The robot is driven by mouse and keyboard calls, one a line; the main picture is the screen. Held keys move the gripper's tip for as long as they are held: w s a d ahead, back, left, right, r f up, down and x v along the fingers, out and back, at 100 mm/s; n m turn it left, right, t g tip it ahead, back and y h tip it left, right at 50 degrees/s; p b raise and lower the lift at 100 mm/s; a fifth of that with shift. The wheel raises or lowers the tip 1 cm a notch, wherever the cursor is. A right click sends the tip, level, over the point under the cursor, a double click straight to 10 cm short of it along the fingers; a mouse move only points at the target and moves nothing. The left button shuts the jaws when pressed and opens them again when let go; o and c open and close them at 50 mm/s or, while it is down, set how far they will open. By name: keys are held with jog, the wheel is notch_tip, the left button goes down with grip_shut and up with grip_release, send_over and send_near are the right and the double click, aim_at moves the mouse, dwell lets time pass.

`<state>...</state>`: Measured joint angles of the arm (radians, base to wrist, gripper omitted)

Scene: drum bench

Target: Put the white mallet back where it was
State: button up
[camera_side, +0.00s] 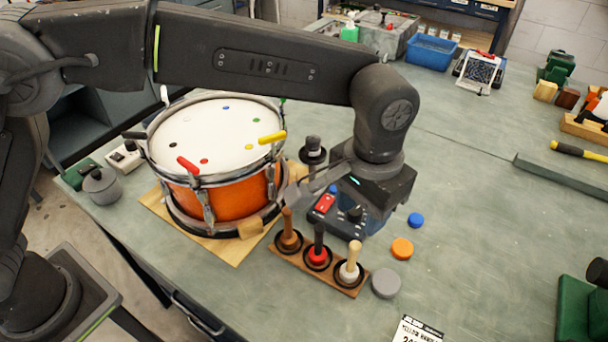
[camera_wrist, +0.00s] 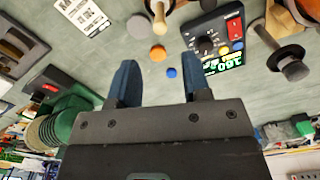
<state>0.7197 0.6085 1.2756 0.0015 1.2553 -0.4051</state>
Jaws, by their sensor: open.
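The white mallet (camera_side: 349,272) stands upright, head down with its pale wooden handle up, in the right-hand ring of a wooden rack (camera_side: 333,282). Its handle also shows in the wrist view (camera_wrist: 159,18) at the top. A red-headed mallet (camera_side: 318,254) with a black handle stands in the middle place and a brown mallet (camera_side: 288,234) in the left place. My gripper (camera_side: 372,218) is behind and above the rack, apart from the mallets. In the wrist view its two blue fingers (camera_wrist: 160,75) are spread with nothing between them. In the side view the fingers are partly hidden.
An orange drum (camera_side: 228,200) stands left of my gripper. A black control box (camera_side: 333,215) with a red switch is close to my gripper. Blue (camera_side: 415,220), orange (camera_side: 402,248) and grey (camera_side: 385,284) discs lie right of the rack.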

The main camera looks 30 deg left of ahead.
jog(key=s+a+r+n+t, duration=0.1)
jog(key=a+r, duration=0.2)
jog(key=a, duration=0.3)
jog(key=s+a+r+t+h, duration=0.1)
jog(key=a+r, duration=0.3)
jog(key=a, duration=0.3)
jog(key=s+a+r+n, duration=0.1)
jog(key=a+r, duration=0.2)
jog(key=a, duration=0.3)
jog(key=s+a+f+n+t+y, duration=0.1)
jog(key=s+a+f+t, duration=0.2)
jog(key=s+a, duration=0.9)
jog(key=shift+s+a+n+t, duration=0.3)
jog(key=shift+a, duration=0.75)
jog(key=shift+c, duration=0.4)
